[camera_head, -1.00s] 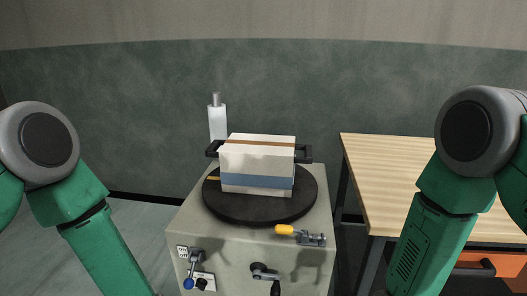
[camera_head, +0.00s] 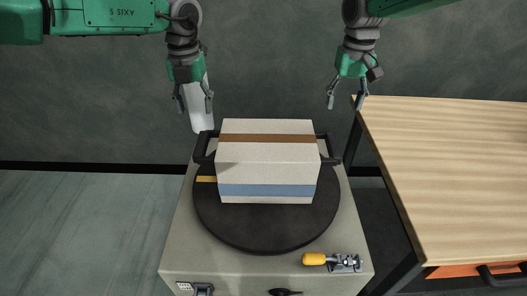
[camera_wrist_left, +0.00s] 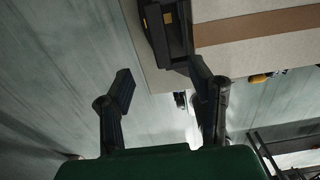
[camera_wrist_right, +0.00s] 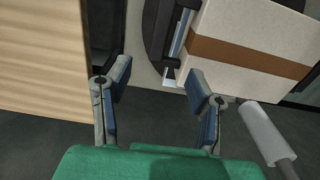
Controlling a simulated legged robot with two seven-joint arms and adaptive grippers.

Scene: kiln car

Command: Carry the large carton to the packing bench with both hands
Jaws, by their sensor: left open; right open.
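The large carton (camera_head: 268,160) is pale with a brown stripe on top and a blue band low on its front. It sits on the dark round turntable (camera_head: 265,235), with a black handle at each side. My left gripper (camera_head: 195,108) is open and empty, above and behind the left handle (camera_head: 204,147). My right gripper (camera_head: 346,106) is open and empty, above and behind the right handle (camera_head: 328,152). Both are apart from the carton, which also shows in the left wrist view (camera_wrist_left: 270,45) and the right wrist view (camera_wrist_right: 250,55). The packing bench (camera_head: 460,170) has a bare wooden top at the right.
A white bottle-like object (camera_head: 202,118) stands behind the carton's left side, partly hidden by my left gripper. A yellow-handled clamp (camera_head: 315,259) sits at the cabinet's front right. A gap separates the cabinet (camera_head: 185,245) from the bench. Floor at left is clear.

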